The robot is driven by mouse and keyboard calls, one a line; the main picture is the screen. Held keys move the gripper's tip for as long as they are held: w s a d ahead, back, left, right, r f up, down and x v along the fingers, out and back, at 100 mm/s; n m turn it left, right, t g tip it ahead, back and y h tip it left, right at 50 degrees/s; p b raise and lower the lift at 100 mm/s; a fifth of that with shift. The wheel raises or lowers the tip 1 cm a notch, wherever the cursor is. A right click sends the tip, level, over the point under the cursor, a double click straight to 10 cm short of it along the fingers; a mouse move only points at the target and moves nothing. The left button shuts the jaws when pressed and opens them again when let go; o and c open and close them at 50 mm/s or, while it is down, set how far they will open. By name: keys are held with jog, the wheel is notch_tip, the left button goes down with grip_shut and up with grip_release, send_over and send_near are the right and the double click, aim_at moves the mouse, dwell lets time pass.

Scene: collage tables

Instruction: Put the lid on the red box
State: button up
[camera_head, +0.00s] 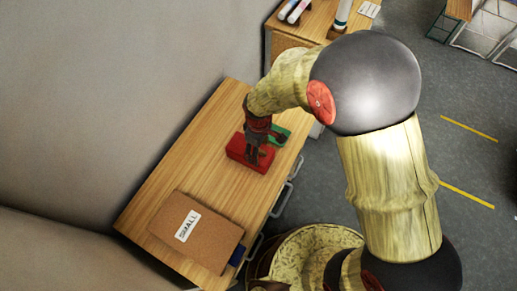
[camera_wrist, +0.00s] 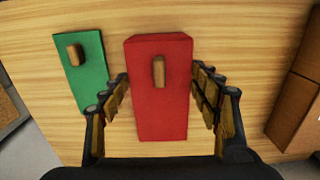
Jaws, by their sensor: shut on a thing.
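The red lid (camera_wrist: 160,110) with a small wooden knob shows large in the middle of the wrist view. My gripper (camera_wrist: 160,75) has its two fingers along the left and right sides of this red piece and is shut on it. In the head view my gripper (camera_head: 256,150) points down at the red box (camera_head: 238,152) on the wooden table. The lid and box share one colour, so I cannot tell their seam or whether the lid sits flush. A green lid (camera_wrist: 87,72) with a wooden knob lies to the left in the wrist view.
The wooden table (camera_head: 190,155) stands by a grey wall. A brown box marked SMALL (camera_head: 205,238) sits at its near end. The green piece (camera_head: 280,136) lies close to the red box. Another table (camera_head: 310,25) with bottles stands behind. The tabletop left of the red box is clear.

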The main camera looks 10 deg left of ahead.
jog(key=o, duration=1.2)
jog(key=o, duration=0.4)
jog(key=shift+c, duration=0.2)
jog(key=shift+o, duration=0.3)
jog(key=shift+r+p, duration=2.35)
jog(key=shift+r, duration=1.2)
jog(key=shift+c, duration=0.7)
